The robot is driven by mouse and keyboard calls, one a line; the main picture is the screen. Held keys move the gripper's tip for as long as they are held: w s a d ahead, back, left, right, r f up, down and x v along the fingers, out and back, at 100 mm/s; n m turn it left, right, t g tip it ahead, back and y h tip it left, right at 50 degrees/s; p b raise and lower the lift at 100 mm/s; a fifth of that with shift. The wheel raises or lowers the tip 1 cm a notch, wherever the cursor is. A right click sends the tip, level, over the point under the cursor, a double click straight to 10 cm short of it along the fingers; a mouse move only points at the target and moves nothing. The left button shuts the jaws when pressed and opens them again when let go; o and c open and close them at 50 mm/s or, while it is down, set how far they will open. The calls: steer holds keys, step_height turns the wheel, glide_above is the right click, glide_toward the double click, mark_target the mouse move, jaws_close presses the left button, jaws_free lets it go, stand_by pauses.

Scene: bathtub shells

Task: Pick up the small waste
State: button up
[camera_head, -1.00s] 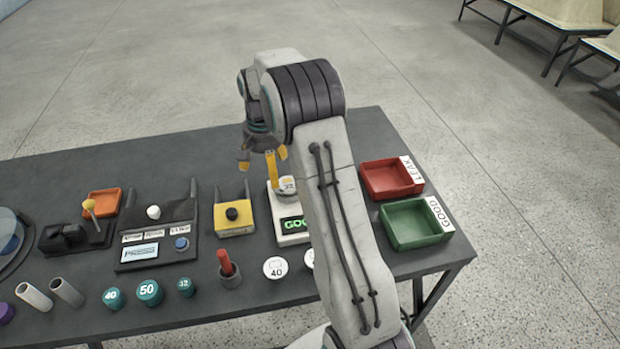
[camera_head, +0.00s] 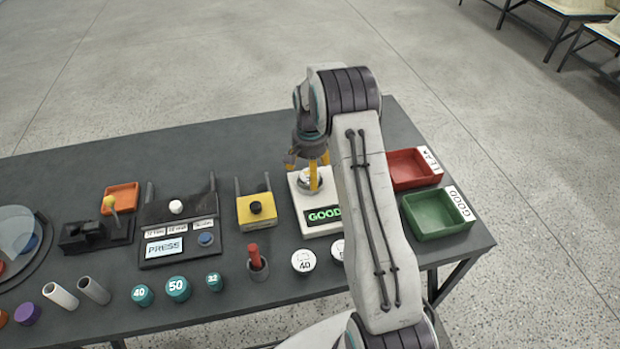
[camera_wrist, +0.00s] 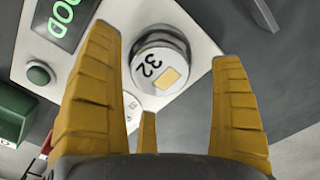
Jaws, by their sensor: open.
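The small waste (camera_wrist: 158,62) is a round white-topped piece marked 32 with a yellow square on its top. It sits on the white test stand (camera_head: 327,229), whose display reads GOOD. In the head view it is partly hidden by a finger. My gripper (camera_head: 314,178) is above the stand at the waste. In the wrist view its yellow fingers (camera_wrist: 165,48) are open, one on each side of the waste, with visible gaps to it.
A red bin (camera_head: 414,184) and a green GOOD bin (camera_head: 437,230) stand right of the stand. A yellow box (camera_head: 256,227) with a black knob stands left. White pieces, one marked 40 (camera_head: 303,261), and teal caps (camera_head: 178,288) line the table's front.

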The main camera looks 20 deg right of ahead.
steer(key=shift+f, duration=1.05)
steer(key=c, duration=1.4)
